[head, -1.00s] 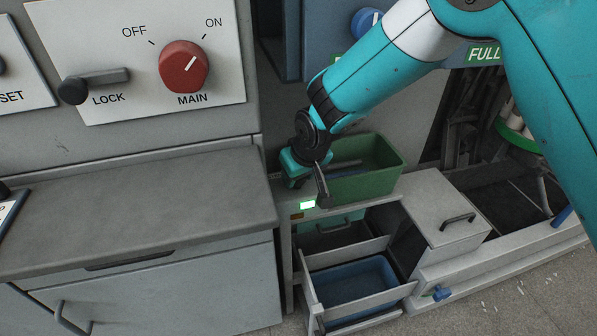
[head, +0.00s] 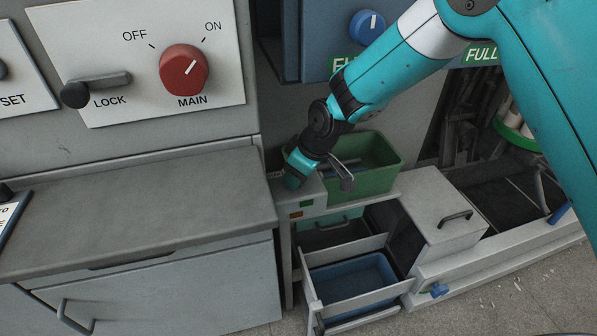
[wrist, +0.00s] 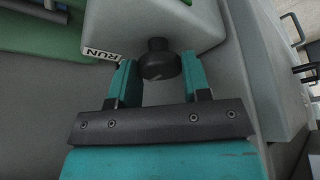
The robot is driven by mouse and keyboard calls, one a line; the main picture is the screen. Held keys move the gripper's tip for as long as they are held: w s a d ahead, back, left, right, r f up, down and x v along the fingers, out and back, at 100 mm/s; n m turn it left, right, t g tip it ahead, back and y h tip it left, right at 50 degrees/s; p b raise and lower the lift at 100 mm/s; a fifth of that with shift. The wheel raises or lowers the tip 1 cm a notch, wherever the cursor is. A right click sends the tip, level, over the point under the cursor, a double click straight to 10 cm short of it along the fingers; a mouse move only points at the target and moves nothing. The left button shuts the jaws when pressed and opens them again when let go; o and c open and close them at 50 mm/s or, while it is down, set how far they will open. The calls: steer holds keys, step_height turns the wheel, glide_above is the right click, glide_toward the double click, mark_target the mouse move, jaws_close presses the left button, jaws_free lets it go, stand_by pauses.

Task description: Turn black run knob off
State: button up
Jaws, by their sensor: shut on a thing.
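The black run knob (wrist: 160,60) is on a light grey box face in the wrist view, beside a white RUN label (wrist: 102,54). My gripper (wrist: 159,66) has one teal finger on each side of the knob and is shut on it. In the head view my gripper (head: 292,178) is at the grey box (head: 312,190) at the left end of the low bench. The knob is hidden there. The lamp (head: 307,203) on the box front is dull green and unlit, with a small orange lamp (head: 294,216) below it.
A green bin (head: 375,182) stands right of my gripper. Below are an open drawer with a blue tray (head: 345,285) and a grey lidded box (head: 440,215). A grey counter (head: 130,215) is at left, under a red MAIN knob (head: 184,68).

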steer(key=o, duration=0.9)
steer(key=v, duration=0.4)
steer(key=shift+d+r, duration=0.15)
steer(key=shift+r, duration=0.2)
steer(key=s+d, duration=0.2)
steer(key=d, duration=0.1)
steer(key=s+d, duration=0.2)
steer(key=d, duration=0.2)
steer(key=s+d+b, duration=0.1)
steer(key=s+d, duration=0.1)
steer(key=d, duration=0.1)
steer(key=shift+d+r, duration=0.1)
steer(key=shift+d, duration=0.2)
